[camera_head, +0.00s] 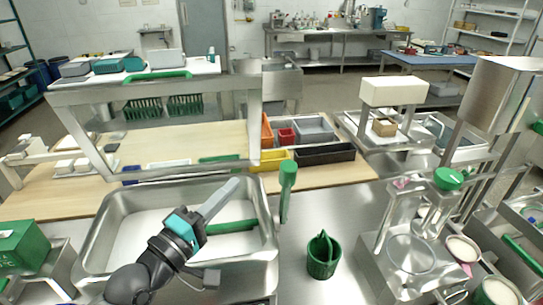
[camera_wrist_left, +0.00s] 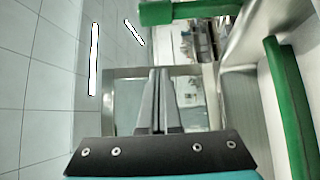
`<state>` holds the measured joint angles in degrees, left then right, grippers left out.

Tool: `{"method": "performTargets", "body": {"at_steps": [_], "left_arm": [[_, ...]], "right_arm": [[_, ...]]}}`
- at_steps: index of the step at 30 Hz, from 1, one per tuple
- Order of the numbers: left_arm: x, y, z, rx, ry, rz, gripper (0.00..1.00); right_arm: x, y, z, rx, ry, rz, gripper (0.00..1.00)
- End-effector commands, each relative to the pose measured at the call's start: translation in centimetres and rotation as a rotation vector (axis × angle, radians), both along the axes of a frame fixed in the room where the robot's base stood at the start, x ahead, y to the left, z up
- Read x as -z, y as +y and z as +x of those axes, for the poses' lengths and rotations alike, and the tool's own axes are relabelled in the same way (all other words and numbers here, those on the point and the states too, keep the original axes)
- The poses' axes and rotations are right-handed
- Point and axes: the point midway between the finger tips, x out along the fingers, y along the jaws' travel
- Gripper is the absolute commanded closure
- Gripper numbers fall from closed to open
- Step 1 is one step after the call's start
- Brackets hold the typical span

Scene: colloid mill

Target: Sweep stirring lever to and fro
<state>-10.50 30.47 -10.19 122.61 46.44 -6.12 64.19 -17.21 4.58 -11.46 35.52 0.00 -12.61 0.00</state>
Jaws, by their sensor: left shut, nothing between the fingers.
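My left gripper (camera_head: 230,188) is shut and empty above the steel basin (camera_head: 92,245), its fingers angled up and right. Its closed fingers also show in the left wrist view (camera_wrist_left: 158,100). An upright green handle (camera_head: 287,180) stands just right of the fingertips, apart from them. A green bar (camera_head: 232,227) lies in the basin below the gripper, partly hidden by it. I cannot tell for sure which green part is the stirring lever. In the left wrist view a green block (camera_wrist_left: 185,12) is at the top and a green bar (camera_wrist_left: 290,110) at the right. My right gripper is out of view.
A green basket (camera_head: 323,262) stands on the steel counter right of the basin. Steel equipment with a green cap (camera_head: 447,179) stands at the right. A steel overhead shelf (camera_head: 150,84) and coloured bins (camera_head: 325,153) are behind the basin. A green box (camera_head: 22,245) is at the left.

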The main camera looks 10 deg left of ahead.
Motion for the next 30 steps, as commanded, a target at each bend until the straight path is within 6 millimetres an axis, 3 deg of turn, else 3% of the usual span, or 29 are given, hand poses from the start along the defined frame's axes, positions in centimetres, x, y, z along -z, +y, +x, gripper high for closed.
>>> {"method": "performTargets", "body": {"at_steps": [8,24,30], "left_arm": [[-0.5,-0.7,1.7,-0.001,-0.004,-0.011,1.0],[-1.6,-4.4,9.0,0.0,-0.003,-0.008,1.0],[-1.1,-6.3,7.0,0.002,0.002,-0.01,1.0]], "right_arm": [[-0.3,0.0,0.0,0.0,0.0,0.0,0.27],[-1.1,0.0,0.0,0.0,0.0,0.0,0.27],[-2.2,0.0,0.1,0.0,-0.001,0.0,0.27]]}}
